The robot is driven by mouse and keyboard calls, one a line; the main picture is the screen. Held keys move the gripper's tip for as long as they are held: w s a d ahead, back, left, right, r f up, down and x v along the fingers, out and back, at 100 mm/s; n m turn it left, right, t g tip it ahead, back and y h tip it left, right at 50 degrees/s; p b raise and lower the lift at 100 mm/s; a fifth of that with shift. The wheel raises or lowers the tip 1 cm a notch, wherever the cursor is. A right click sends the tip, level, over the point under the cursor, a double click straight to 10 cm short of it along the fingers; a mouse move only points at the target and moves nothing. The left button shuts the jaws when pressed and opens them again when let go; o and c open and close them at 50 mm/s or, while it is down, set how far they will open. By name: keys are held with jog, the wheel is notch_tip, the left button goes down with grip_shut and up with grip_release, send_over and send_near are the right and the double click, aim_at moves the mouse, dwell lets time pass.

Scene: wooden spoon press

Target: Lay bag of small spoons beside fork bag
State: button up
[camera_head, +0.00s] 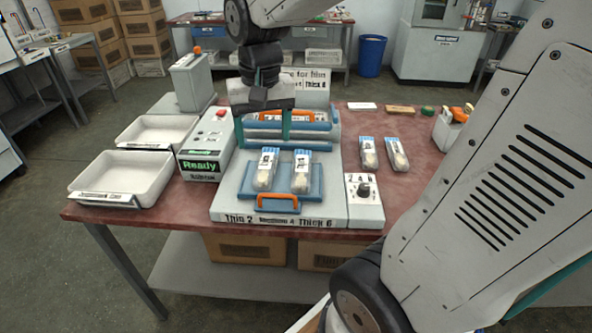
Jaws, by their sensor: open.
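Two clear bags with blue and white labels lie side by side on the press's front plate, a left bag (266,171) and a right bag (301,173). Two similar bags, a left one (368,153) and a right one (396,155), lie apart on the red table right of the press. The bags' contents are too small for me to tell spoons from forks. My gripper (262,129) is open and empty, pointing down in front of the blue bars at the back of the press, beyond the two bags on the plate.
The press (233,205) has an orange front handle (275,204). Left are a box reading "Ready" (203,166) and two white trays (122,177) (158,131). A dial box (364,203) stands at the plate's right. Red table top (405,185) is bare around the right-hand bags.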

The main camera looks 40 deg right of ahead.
jog(key=s+a+n, duration=0.4)
jog(key=s, duration=1.1)
jog(key=shift+r+n+t, duration=0.3)
jog(key=shift+n, duration=0.1)
